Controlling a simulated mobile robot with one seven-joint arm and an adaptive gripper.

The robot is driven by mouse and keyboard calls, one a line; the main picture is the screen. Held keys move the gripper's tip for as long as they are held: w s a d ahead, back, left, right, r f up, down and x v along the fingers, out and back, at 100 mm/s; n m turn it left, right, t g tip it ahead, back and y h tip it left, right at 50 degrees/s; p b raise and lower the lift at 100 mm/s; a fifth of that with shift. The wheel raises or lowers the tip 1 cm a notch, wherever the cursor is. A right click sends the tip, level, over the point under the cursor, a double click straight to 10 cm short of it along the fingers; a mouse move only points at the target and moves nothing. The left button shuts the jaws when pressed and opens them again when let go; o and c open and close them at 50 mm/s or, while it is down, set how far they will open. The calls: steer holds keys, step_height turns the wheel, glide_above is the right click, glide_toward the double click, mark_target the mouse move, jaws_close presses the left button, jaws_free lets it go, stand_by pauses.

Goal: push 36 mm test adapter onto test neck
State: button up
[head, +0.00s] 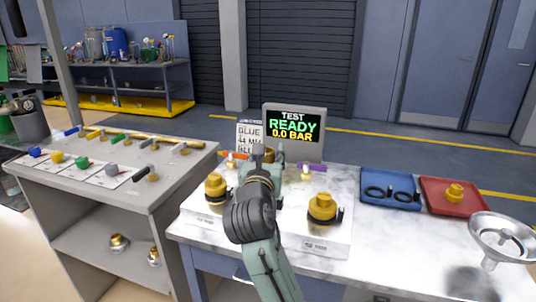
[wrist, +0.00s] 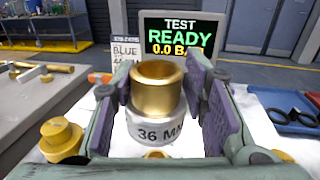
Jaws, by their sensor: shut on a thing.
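The 36 mm test adapter (wrist: 156,128) is a silver ring marked "36 MM" with a brass collar on top. My gripper (wrist: 162,105) is shut on it, with one purple pad on each side. The adapter looks upright. A small brass part (wrist: 155,154) shows just below it, perhaps the top of the test neck; whether they touch cannot be told. In the head view my gripper (head: 262,155) is over the marble bench in front of the test screen (head: 293,125), and my arm hides the adapter and what is under it. The screen reads "TEST READY 0.0 BAR".
Brass-capped fittings stand left (head: 215,187) and right (head: 322,208) of my arm. A printed card (head: 249,136) leans by the screen. A blue tray (head: 390,203) with black rings, a red tray (head: 436,203) with a brass part, and a metal funnel (head: 500,238) are to the right.

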steer(key=shift+n, duration=0.3)
step_height(320, 180, down, 6)
steer(key=b, duration=0.5)
steer(key=shift+r, duration=0.15)
steer(key=shift+f+b, duration=1.75)
stand_by(1.3)
steer(key=o, duration=1.3)
steer(key=s, duration=0.7)
steer(key=shift+s+a, duration=0.25)
steer(key=shift+a, duration=0.2)
